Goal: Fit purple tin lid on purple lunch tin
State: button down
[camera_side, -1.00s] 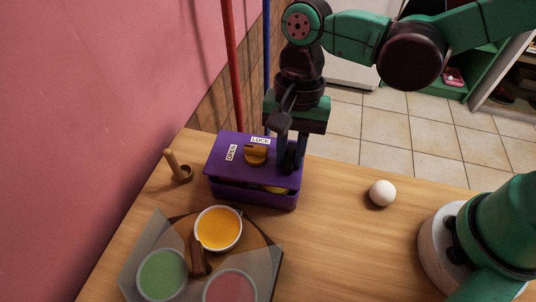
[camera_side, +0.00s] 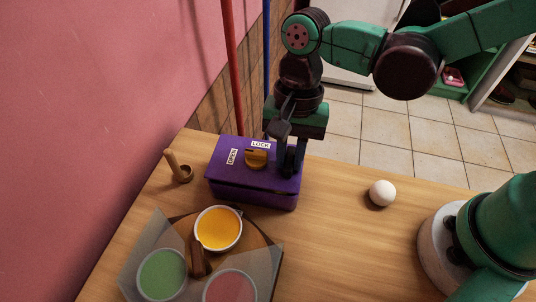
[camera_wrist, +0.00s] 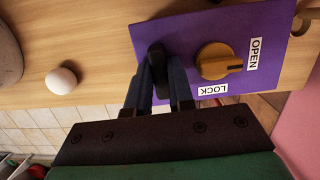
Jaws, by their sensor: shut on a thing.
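The purple tin lid (camera_side: 233,157) lies over the top of the purple lunch tin (camera_side: 252,192) on the wooden table, looking level, with only a thin dark line between them. The lid carries an orange knob (camera_side: 257,158) and the labels OPEN and LOCK; both labels and the knob also show in the wrist view (camera_wrist: 215,61). In the wrist view the knob's dark mark points toward OPEN. My gripper (camera_side: 290,160) is shut on the lid's dark handle (camera_wrist: 157,62), beside the knob. The tin's inside is hidden under the lid.
A white egg-like ball (camera_side: 382,193) sits to the right. A wooden scoop-like item (camera_side: 178,167) stands to the left. In front is a tray (camera_side: 141,245) with a cup of orange liquid (camera_side: 219,229) and green and red bowls. A pink wall is at left.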

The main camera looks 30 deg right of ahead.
jog(key=shift+f, duration=0.5)
dwell(1.0)
jog(key=c, duration=0.7)
grip_release()
jog(key=shift+r, duration=3.5)
jog(key=d+n+t, duration=0.2)
jog(key=d+t, duration=0.1)
jog(key=d, duration=0.2)
jog(key=w+d+n+t+h, duration=0.1)
jog(key=d+n+t, duration=0.2)
jog(key=d, duration=0.3)
jog(key=w+d+r+n+t, duration=0.1)
jog(key=d+n+t, duration=0.1)
jog(key=d, duration=0.4)
jog(key=shift+n+t+h, duration=0.3)
jog(key=shift+n+t, duration=0.1)
jog(key=shift+n, duration=0.1)
